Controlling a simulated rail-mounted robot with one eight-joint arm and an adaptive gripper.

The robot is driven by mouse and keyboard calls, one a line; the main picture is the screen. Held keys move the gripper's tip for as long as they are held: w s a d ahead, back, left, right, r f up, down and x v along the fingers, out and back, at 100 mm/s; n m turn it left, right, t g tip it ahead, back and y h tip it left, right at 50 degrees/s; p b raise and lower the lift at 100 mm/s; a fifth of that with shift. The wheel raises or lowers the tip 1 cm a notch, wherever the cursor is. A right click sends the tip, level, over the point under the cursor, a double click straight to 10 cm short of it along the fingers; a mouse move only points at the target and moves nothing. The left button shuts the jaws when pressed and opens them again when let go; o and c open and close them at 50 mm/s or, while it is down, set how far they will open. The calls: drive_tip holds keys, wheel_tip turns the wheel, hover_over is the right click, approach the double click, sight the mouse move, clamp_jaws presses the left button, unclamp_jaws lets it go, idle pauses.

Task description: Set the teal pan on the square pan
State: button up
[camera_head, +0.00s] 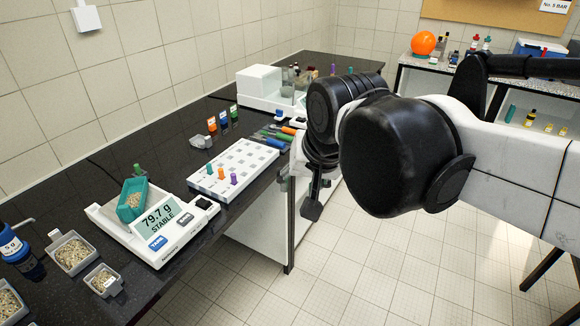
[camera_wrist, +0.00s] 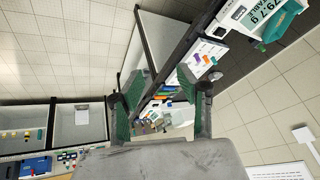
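The teal pan (camera_head: 130,205), with grains in it, stands on the balance (camera_head: 160,238) at the left of the bench. The display reads 79.7 g, STABLE. The pan covers most of the weighing surface beneath it, so I cannot make out that surface's shape. The teal pan also shows at the top right of the wrist view (camera_wrist: 279,22). My gripper (camera_wrist: 160,82) is open, with nothing between its green-padded fingers. It is beyond the bench's front edge, well away from the teal pan. In the head view my arm hides most of it.
Grey containers of grains (camera_head: 71,254) and a blue bottle (camera_head: 20,254) stand left of the balance. A white rack (camera_head: 233,170) with coloured pieces, several small bottles and a white device (camera_head: 262,85) stand farther along. The floor before the bench is clear.

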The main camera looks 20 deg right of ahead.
drive_tip(key=s+d+f+n+t, duration=0.1)
drive_tip(key=s+d+f+n, duration=0.2)
drive_tip(key=s+d+f, duration=0.1)
drive_tip(key=s+f, duration=0.1)
drive_tip(key=s, duration=0.1)
drive_tip(key=shift+s+d+h, duration=0.15)
drive_tip(key=shift+s+h, duration=0.15)
drive_tip(key=shift+s, duration=0.05)
wheel_tip(320, 180, down, 5)
drive_tip(key=b, duration=0.5)
drive_tip(key=shift+r, duration=0.1)
